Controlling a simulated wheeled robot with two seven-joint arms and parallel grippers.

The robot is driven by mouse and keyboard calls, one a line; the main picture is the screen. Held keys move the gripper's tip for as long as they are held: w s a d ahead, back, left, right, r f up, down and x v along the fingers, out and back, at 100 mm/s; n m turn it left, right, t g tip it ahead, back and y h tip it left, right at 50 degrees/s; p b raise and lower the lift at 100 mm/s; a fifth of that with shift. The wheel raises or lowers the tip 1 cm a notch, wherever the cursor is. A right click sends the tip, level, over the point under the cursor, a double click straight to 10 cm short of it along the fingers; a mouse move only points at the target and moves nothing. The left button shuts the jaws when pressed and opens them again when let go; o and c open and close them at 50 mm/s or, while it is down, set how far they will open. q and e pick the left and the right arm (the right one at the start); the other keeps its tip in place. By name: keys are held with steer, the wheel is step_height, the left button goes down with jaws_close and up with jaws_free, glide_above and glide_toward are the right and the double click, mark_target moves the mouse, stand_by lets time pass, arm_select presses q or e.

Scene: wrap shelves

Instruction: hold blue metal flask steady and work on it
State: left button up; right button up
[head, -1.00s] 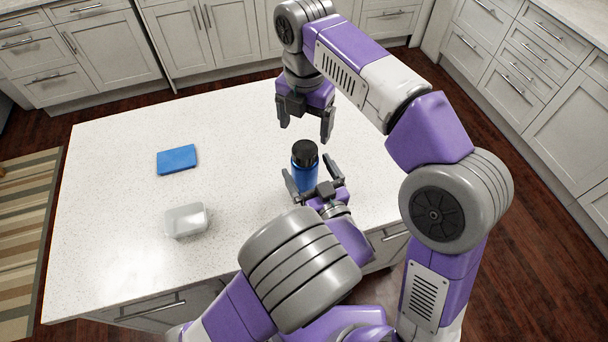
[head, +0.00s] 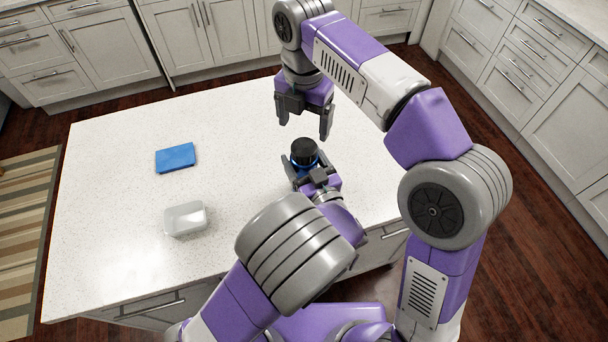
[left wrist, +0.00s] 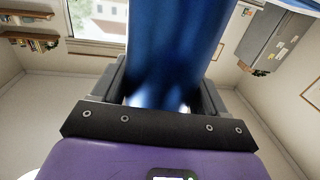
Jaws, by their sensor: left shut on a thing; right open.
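My left gripper (head: 305,166) is shut on the flask's body, one finger on each side. In the left wrist view the blue flask (left wrist: 175,50) fills the gap between the fingers of my left gripper (left wrist: 160,90). My right gripper (head: 304,122) is open and empty, pointing down above the counter, a little behind the flask in the picture. The flask's lower part is hidden by my left gripper.
A blue flat item (head: 176,158) and a clear lidded box (head: 186,219) lie on the counter (head: 110,215) to the left. The middle and back of the counter are clear. White cabinets (head: 540,85) stand around the room.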

mark_target(304, 147)
arm_select(q)
steer(key=shift+c, duration=2.3)
arm_select(e)
steer(key=shift+c, duration=1)
arm_select(q)
jaws_close()
arm_select(e)
steer(key=m, duration=1.4)
steer(key=shift+m, duration=0.3)
steer(key=m, duration=1)
steer(key=shift+m, duration=0.4)
steer(key=m, duration=1)
steer(key=shift+m, duration=0.3)
steer(key=m, duration=0.4)
steer(key=shift+f+m, duration=0.3)
steer(key=shift+f, duration=0.1)
step_height(304, 147, down, 7)
steer(key=shift+f, duration=0.15)
